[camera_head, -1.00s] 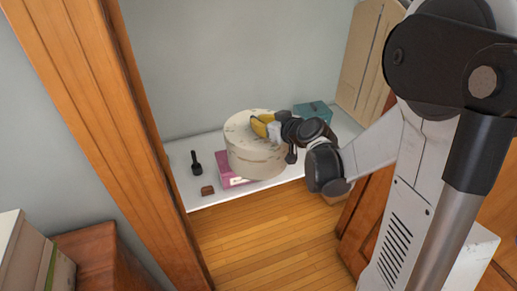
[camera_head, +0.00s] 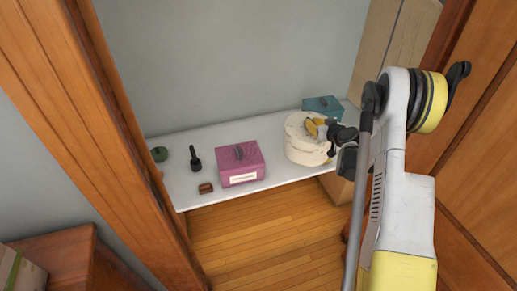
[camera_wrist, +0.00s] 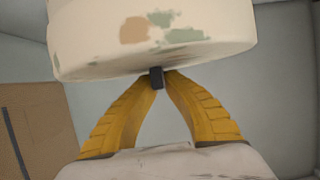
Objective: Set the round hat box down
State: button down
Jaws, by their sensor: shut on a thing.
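The round hat box (camera_head: 306,147) is cream with faint patches. In the head view it is at the right part of the white shelf (camera_head: 200,182), close to the front edge, between the pink box and the right wall. I cannot tell whether its base touches the shelf. My gripper (camera_head: 317,127), with yellow fingers, is at the top of it. In the wrist view the hat box (camera_wrist: 150,35) fills the top, with green and brown patches. There my gripper (camera_wrist: 158,80) is shut on its small dark knob (camera_wrist: 156,78).
A pink box (camera_head: 240,165) with a dark handle stands left of the hat box. A teal box (camera_head: 322,105) stands close behind it. A black tool (camera_head: 195,160), a small brown item (camera_head: 206,188) and a green item (camera_head: 159,154) lie at the left. Wooden posts frame the opening.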

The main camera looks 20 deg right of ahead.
jog(key=shift+h, duration=0.3)
jog(key=d+f, duration=0.1)
jog(key=f, duration=0.1)
jog(key=d+f, duration=0.1)
jog(key=d, duration=0.1)
jog(key=shift+w+f, duration=0.2)
jog(key=shift+f, duration=0.2)
jog(key=shift+w+f+b, duration=0.2)
jog(key=shift+f+b, duration=0.1)
jog(key=w+a+f+b, duration=0.4)
jog(key=w+f+b, duration=0.2)
jog(key=w+f, duration=0.4)
jog(key=shift+a+f, duration=0.25)
jog(key=shift+a, duration=0.1)
jog(key=shift+f, duration=0.1)
jog(key=c, duration=1.7)
grip_release()
jog(key=shift+o, duration=0.5)
